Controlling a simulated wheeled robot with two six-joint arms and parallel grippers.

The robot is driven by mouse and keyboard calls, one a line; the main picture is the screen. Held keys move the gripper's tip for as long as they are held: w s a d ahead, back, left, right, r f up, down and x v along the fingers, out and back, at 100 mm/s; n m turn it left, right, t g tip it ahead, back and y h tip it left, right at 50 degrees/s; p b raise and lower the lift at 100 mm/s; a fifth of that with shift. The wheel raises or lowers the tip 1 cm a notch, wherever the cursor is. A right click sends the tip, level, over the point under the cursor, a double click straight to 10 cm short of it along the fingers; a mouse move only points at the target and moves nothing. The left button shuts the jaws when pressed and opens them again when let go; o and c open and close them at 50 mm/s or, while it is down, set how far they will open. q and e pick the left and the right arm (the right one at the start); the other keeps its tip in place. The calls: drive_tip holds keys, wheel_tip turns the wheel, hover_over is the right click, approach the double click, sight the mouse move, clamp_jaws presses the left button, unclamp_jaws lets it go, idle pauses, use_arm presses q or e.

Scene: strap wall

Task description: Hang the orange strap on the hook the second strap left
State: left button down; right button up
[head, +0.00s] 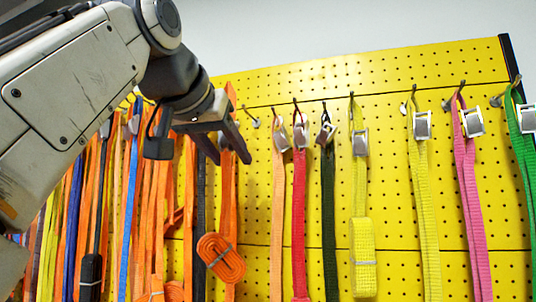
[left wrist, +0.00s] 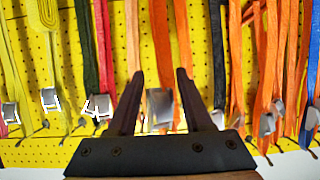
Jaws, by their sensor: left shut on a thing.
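My left gripper (head: 226,150) is at the pegboard's upper left and is shut on an orange strap (head: 228,190), near its top end. The strap hangs down between the fingers, and a coiled orange bundle (head: 220,258) shows below. In the left wrist view, the strap (left wrist: 165,50) and its metal buckle (left wrist: 160,108) are between the fingers. The buckle is hidden by the gripper in the head view. A bare metal hook (head: 251,119) shows just right of the gripper. I cannot tell whether the strap's loop touches a hook. My right gripper is not in view.
A pale orange strap (head: 279,200), a red strap (head: 299,220) and a dark green strap (head: 328,210) hang close to the right. Yellow, pink and green straps hang farther right. Many straps crowd the left of the yellow pegboard (head: 390,80), behind my arm.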

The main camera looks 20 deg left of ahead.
use_arm(q)
drive_tip(key=shift+w+d+f, duration=0.1)
drive_tip(key=shift+w+d, duration=0.1)
drive_tip(key=shift+w, duration=0.55)
drive_tip(key=shift+r+x, duration=0.15)
drive_tip(key=shift+x, duration=1.15)
drive_tip(key=shift+r+x, duration=0.15)
drive_tip(key=shift+x, duration=1.1)
drive_tip(key=shift+r+x, duration=0.2)
drive_tip(key=shift+x, duration=1.1)
drive_tip(key=shift+w, duration=0.2)
drive_tip(key=shift+c, duration=1.2)
unclamp_jaws()
